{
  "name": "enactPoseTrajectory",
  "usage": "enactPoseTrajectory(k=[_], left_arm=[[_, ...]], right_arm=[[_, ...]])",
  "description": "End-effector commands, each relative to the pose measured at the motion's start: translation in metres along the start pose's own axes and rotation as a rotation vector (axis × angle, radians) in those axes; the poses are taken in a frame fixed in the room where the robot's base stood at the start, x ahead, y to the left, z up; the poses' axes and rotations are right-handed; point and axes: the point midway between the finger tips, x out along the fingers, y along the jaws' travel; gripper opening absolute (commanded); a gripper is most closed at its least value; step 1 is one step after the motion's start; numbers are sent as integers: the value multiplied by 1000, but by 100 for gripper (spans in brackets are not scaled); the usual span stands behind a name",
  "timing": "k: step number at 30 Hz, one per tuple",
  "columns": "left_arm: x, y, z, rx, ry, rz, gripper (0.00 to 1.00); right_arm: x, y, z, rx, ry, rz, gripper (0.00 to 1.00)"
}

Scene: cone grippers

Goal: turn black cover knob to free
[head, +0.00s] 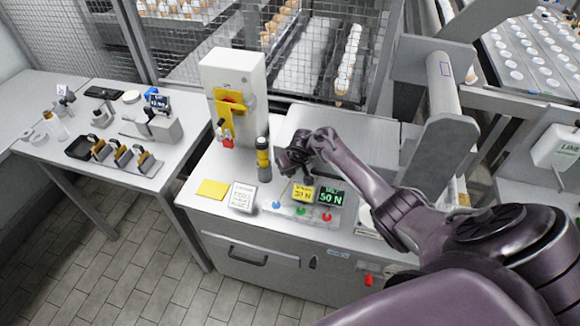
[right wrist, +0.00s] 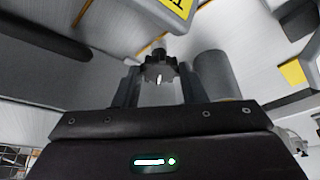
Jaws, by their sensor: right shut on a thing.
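The black cover knob (right wrist: 158,66) shows in the right wrist view as a dark lobed knob with a small light mark on it. My right gripper (right wrist: 159,78) has one finger on each side of it and is shut on it. In the head view my right gripper (head: 287,160) is over the left part of the steel bench top, and its hand hides the knob. A plain grey metal cover (head: 350,128) lies behind my wrist. The knob's turn position cannot be read. My left gripper is not in view.
Displays (head: 330,197) and coloured buttons are in front. A side table (head: 90,100) at left holds small parts.

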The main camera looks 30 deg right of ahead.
Motion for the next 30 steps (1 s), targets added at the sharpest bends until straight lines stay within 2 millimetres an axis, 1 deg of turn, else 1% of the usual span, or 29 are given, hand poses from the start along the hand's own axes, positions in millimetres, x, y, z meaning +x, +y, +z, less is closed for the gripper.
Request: enactPoseTrajectory(k=[8, 14, 20, 24, 30], left_arm=[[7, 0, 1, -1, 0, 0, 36], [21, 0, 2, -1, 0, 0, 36], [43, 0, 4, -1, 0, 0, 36], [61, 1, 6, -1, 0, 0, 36], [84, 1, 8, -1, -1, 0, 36]], right_arm=[[2, 4, 1, -243, -2, -100, 15], [4, 6, 0, -419, -2, -172, 15], [6, 8, 0, -592, 0, -244, 15], [8, 8, -1, -703, -1, -290, 15], [7, 9, -2, -830, 0, -342, 15]])
